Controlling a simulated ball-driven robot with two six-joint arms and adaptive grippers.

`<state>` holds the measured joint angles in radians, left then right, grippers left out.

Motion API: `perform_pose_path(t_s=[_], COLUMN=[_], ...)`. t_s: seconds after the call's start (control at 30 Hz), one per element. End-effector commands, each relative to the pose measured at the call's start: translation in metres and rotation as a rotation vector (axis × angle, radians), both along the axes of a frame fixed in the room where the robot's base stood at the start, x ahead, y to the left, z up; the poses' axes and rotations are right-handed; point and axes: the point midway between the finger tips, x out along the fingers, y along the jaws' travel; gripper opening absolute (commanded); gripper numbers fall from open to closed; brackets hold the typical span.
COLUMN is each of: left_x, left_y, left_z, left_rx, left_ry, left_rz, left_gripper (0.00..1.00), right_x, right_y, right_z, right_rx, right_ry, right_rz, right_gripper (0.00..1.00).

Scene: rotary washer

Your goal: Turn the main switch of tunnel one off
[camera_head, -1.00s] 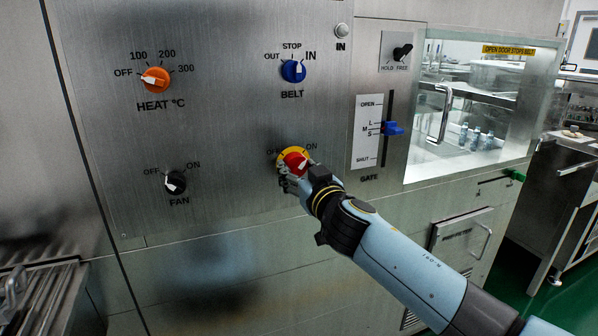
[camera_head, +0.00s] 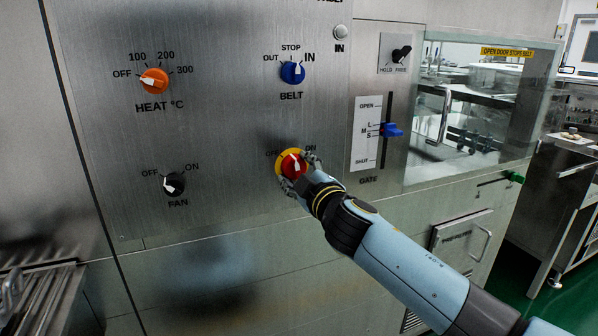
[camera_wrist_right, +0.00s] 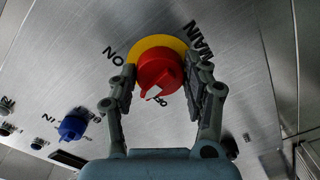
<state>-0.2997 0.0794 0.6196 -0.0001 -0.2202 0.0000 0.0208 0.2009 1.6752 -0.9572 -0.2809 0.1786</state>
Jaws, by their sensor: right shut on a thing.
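The main switch is a red knob (camera_head: 291,165) on a yellow ring, low in the middle of the steel panel, with OFF at its left and ON at its right. My right gripper (camera_head: 300,173) has its fingers on two sides of the knob and is shut on it. In the right wrist view the red knob (camera_wrist_right: 160,73) sits between the fingers of the gripper (camera_wrist_right: 168,78). Its white mark points down-left, close to the partly hidden OFF lettering. My left gripper is not in view.
The orange heat knob (camera_head: 154,81), black fan knob (camera_head: 174,183) and blue belt knob (camera_head: 292,72) share the panel. Right of them are the blue gate lever (camera_head: 392,130), a hold/free switch (camera_head: 401,54) and a glass door (camera_head: 480,110).

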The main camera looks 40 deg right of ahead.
Motion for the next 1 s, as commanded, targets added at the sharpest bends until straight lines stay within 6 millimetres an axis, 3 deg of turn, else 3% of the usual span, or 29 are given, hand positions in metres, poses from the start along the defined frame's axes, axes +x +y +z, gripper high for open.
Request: perform_pose_path(t_s=[0.5,1.0], left_x=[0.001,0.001], left_y=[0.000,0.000], left_z=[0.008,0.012], left_rx=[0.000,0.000], left_ry=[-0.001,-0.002], left_rz=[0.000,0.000], left_gripper=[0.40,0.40], right_x=[-0.001,-0.001], right_y=[0.000,0.000], right_z=[0.000,-0.001], right_rx=[-0.427,-0.596], right_ry=[0.105,0.147], right_rz=[0.002,0.001], right_gripper=[0.17,0.17])
